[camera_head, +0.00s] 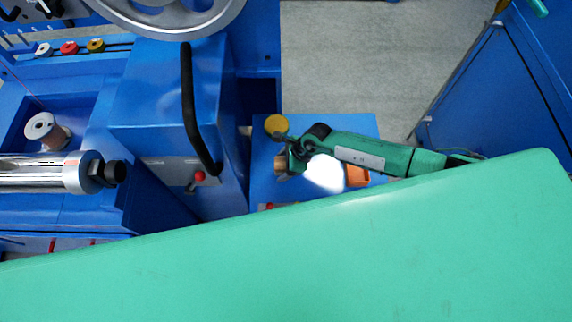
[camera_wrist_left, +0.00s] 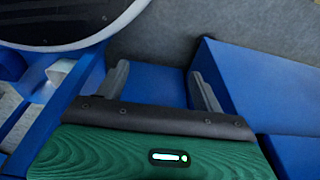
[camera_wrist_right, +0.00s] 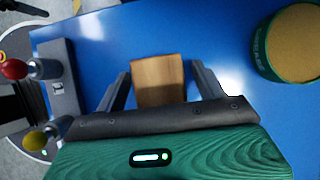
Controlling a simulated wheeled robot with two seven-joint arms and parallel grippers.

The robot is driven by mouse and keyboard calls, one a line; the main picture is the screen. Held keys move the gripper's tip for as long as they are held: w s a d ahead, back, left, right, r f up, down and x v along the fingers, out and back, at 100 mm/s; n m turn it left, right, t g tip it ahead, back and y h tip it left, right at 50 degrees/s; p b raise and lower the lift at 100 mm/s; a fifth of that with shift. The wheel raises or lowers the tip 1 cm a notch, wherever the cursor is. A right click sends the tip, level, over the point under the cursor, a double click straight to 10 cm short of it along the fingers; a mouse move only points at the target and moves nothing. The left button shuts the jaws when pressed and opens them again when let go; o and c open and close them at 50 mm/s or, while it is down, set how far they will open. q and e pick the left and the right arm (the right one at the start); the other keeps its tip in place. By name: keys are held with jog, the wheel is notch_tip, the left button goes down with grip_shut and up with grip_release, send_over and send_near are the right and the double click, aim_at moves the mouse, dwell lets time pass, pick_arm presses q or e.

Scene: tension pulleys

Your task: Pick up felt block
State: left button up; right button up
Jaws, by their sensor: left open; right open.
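A small tan block (camera_wrist_right: 158,80), which I take to be the felt block, lies on a blue surface in the right wrist view. In the head view it shows (camera_head: 281,164) at the tip of my right gripper (camera_head: 294,156). In the right wrist view my right gripper (camera_wrist_right: 160,82) is open, with the block between its fingers and a gap on each side. The block's near end is hidden by the gripper body. My left gripper (camera_wrist_left: 159,74) is open and empty in the left wrist view, above blue machinery. I do not see it in the head view.
A round green tin with a tan top (camera_wrist_right: 295,45) stands on the blue surface to the right of the block. An orange box (camera_head: 357,175) is beside my right arm. Red (camera_wrist_right: 15,69) and yellow (camera_wrist_right: 34,139) knobs stick out at the left. A black handle (camera_head: 190,105) stands left.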

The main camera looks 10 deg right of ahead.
aim_at(283, 162)
jog(key=c, duration=1.1)
pick_arm(q)
jog(key=shift+s+f, duration=0.1)
pick_arm(e)
jog(key=shift+r, duration=0.2)
notch_tip(283, 162, up, 10)
jog(key=shift+r+p, duration=0.15)
jog(key=shift+p, duration=0.2)
pick_arm(q)
jog(key=shift+s+a+f, duration=0.1)
jog(key=shift+s+f, duration=0.05)
jog(key=shift+f, duration=0.3)
pick_arm(e)
notch_tip(283, 162, up, 10)
jog(key=shift+f, duration=0.25)
pick_arm(q)
jog(key=shift+s, duration=0.1)
